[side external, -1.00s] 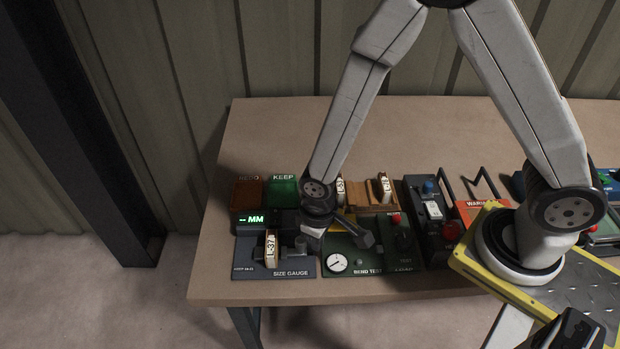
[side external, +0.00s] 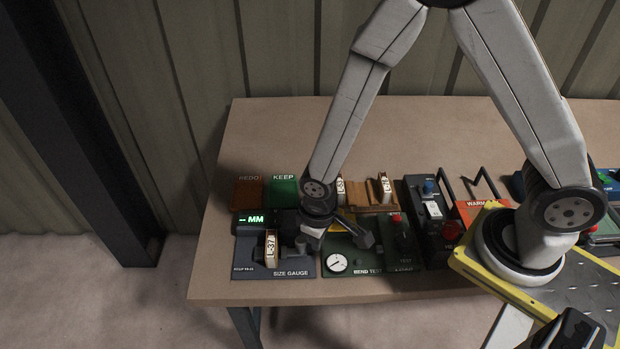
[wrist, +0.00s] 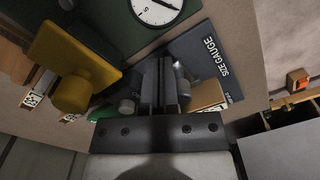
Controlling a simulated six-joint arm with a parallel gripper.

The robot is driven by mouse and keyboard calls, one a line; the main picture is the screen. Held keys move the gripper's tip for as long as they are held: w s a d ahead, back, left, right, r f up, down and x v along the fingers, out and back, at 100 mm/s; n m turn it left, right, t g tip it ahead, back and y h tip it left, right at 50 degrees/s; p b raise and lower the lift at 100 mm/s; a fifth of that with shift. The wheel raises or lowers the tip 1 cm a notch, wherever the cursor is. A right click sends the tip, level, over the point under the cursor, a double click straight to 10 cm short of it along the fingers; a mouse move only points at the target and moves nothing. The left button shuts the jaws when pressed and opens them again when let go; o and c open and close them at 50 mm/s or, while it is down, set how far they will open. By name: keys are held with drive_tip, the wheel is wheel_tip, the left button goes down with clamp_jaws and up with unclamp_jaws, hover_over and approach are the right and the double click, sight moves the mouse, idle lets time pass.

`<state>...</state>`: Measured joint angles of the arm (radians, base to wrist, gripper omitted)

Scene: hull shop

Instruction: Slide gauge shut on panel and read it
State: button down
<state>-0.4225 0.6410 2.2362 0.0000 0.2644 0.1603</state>
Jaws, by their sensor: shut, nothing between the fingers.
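The size gauge (side external: 250,266) is a grey-blue plate at the left front of the bench, and it also shows in the wrist view (wrist: 208,62). A pale panel marked L-37 (side external: 270,249) stands upright in it. The green display (side external: 251,220) behind it shows a dash and MM, no number. My gripper (wrist: 165,85) is shut with nothing between its fingers, pointing down at the gauge's right side beside the grey slider (wrist: 182,80). In the side view my wrist partly hides this spot, and I cannot tell whether the fingers touch the slider.
A bend test unit (side external: 352,262) with a dial stands right of the gauge. The orange REDO tray (side external: 249,191) and green KEEP tray (side external: 284,191) lie behind. More panels stand in a wooden rack (side external: 374,193). The bench behind the trays is clear.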

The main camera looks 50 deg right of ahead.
drive_tip(key=shift+w+a, duration=0.9)
idle(1.0)
drive_tip(key=shift+d, duration=0.1)
drive_tip(key=shift+s+d, duration=0.35)
drive_tip(key=shift+s, duration=0.1)
drive_tip(key=shift+r, duration=0.2)
drive_tip(key=shift+r, duration=2.8)
drive_tip(key=shift+d+r, duration=0.1)
